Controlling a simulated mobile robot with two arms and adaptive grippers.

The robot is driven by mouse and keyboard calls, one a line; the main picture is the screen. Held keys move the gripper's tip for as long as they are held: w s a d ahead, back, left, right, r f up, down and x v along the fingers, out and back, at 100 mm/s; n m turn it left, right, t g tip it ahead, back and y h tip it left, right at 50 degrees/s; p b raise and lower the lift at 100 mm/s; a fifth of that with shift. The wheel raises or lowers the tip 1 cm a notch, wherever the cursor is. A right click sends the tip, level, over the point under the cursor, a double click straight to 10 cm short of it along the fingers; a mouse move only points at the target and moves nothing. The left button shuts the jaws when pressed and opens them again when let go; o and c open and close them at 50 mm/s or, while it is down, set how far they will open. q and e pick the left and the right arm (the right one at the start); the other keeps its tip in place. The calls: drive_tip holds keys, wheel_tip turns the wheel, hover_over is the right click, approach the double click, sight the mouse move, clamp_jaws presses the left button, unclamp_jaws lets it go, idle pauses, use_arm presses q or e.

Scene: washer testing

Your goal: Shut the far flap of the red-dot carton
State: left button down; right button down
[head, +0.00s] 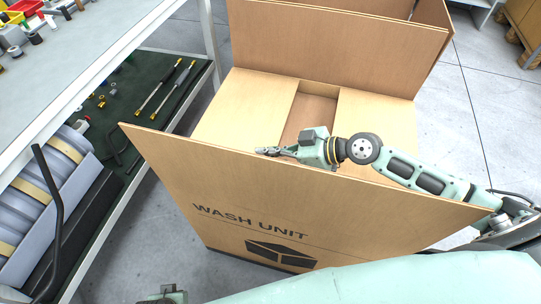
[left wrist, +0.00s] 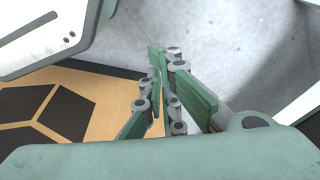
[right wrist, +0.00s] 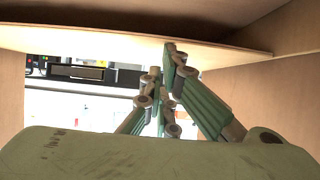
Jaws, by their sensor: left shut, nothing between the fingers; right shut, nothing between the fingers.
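The large carton (head: 200,190) stands in front of me with "WASH UNIT" printed on its near side. No red dot shows. Its far flap (head: 330,38) stands up at the back. Two side flaps (head: 245,105) (head: 375,118) lie folded inward with a gap between them. The near panel stands tall in front of them. My right gripper (head: 268,152) is shut and empty, above the side flaps just behind the near panel's top edge. It also shows in the right wrist view (right wrist: 170,55). My left gripper (left wrist: 163,55) is shut and empty, low near the carton's printed side.
A shelf unit with a dark green lower shelf (head: 150,118) holding tools stands at the left. Grey cylinders (head: 30,205) lie on it at the near left. Bare concrete floor (head: 500,125) lies to the right. A wooden pallet or crate (head: 525,30) is at the far right.

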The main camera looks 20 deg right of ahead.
drive_tip(key=shift+s+d+f, duration=0.1)
drive_tip(key=shift+f, duration=0.25)
use_arm(q)
drive_tip(key=shift+w+r, duration=0.2)
drive_tip(key=shift+r, duration=0.4)
